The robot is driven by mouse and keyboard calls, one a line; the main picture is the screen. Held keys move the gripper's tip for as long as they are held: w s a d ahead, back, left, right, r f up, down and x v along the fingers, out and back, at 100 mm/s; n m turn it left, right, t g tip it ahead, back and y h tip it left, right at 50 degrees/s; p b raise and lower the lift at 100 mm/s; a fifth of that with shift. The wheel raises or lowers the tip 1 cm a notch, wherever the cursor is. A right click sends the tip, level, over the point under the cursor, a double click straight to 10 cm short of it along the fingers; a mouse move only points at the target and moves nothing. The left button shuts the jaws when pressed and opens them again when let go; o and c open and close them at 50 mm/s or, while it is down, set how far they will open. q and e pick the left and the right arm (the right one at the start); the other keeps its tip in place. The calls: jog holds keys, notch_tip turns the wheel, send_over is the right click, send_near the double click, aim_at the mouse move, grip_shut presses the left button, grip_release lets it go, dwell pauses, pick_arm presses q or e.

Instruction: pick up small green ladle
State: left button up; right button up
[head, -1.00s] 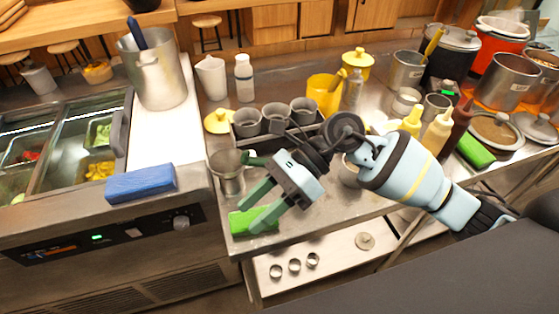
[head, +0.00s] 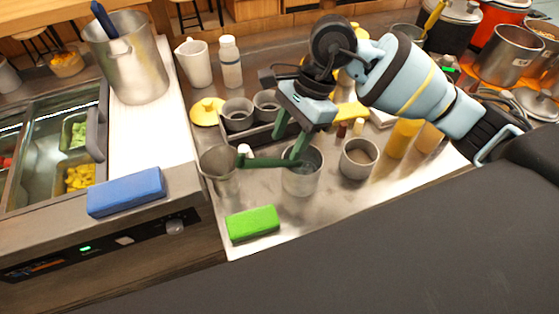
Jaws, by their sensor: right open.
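The small green ladle's handle (head: 264,162) sticks out to the right from a metal cup (head: 218,172) near the counter's left side. Its bowl end is hidden in or behind that cup. My right gripper (head: 287,148) is open and points down, with its dark green fingers just above and beside the free end of the handle. One fingertip overlaps the handle's end in the picture; I cannot tell whether they touch. Nothing is seen held between the fingers. My left gripper is not in view.
A metal pot (head: 302,180) stands just under my right gripper, with another pot (head: 358,160) to its right. A green sponge (head: 252,223) lies near the front edge. A rack with grey cups (head: 238,118) is behind. Yellow bottles (head: 402,138) stand to the right.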

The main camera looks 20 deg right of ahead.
aim_at(275, 161)
jog(key=shift+a+f, duration=0.2)
jog(key=shift+f, duration=0.3)
jog(key=shift+a+f, duration=0.15)
jog(key=shift+f, duration=0.15)
jog(key=shift+a+f, duration=0.1)
jog(key=p+x, duration=0.1)
jog(key=x, duration=0.3)
jog(key=shift+s+a, duration=0.1)
jog(key=shift+a, duration=0.15)
jog(key=shift+a+f, duration=0.1)
jog(key=shift+f, duration=0.2)
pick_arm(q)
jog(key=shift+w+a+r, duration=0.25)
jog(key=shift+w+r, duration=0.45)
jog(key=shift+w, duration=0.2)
